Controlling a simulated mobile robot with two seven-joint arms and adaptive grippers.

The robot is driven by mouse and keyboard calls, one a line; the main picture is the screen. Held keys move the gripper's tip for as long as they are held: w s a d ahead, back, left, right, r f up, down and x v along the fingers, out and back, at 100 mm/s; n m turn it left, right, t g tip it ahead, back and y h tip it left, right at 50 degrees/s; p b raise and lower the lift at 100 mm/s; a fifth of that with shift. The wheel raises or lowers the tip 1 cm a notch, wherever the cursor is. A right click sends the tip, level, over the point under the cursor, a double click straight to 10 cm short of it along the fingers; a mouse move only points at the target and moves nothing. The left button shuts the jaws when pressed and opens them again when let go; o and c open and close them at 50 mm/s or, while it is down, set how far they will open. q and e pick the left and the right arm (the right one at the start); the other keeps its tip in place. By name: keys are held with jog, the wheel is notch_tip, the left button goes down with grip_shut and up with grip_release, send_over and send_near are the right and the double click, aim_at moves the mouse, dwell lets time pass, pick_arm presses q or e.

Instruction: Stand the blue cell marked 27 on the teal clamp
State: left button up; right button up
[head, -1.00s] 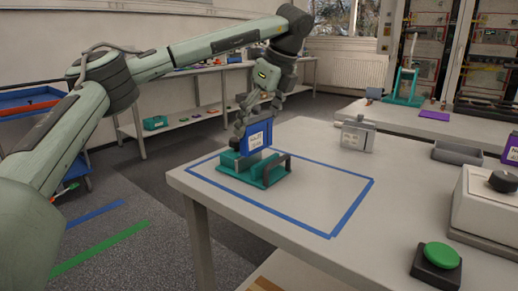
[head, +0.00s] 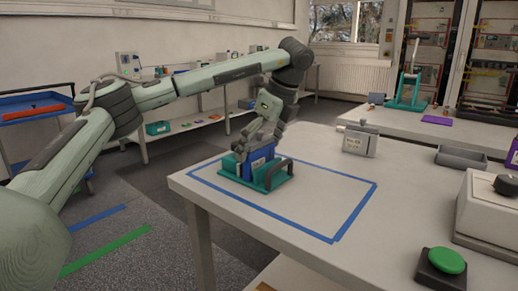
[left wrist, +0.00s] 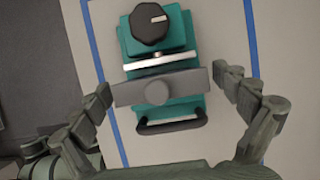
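The blue cell (head: 262,159) with a white label stands upright at the teal clamp (head: 226,172) on the table. The label is too small to read. My left gripper (head: 258,146) is over the cell, its fingers at the cell's two sides. The teal clamp (left wrist: 190,108) there shows a black knob, a silver plate and a black handle. My right gripper is not in view.
Blue tape (head: 345,222) outlines a work area around the clamp. A grey labelled block (head: 358,141) stands behind it. A grey tray (head: 461,157), a white box with a black knob (head: 488,205) and a green button (head: 446,261) are to the right. The taped area's front is clear.

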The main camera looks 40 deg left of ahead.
pick_arm(q)
jog(key=v, duration=1.2)
jog(key=shift+p, duration=0.4)
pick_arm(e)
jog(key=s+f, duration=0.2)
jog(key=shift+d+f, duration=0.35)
pick_arm(q)
jog(key=shift+r, duration=0.1)
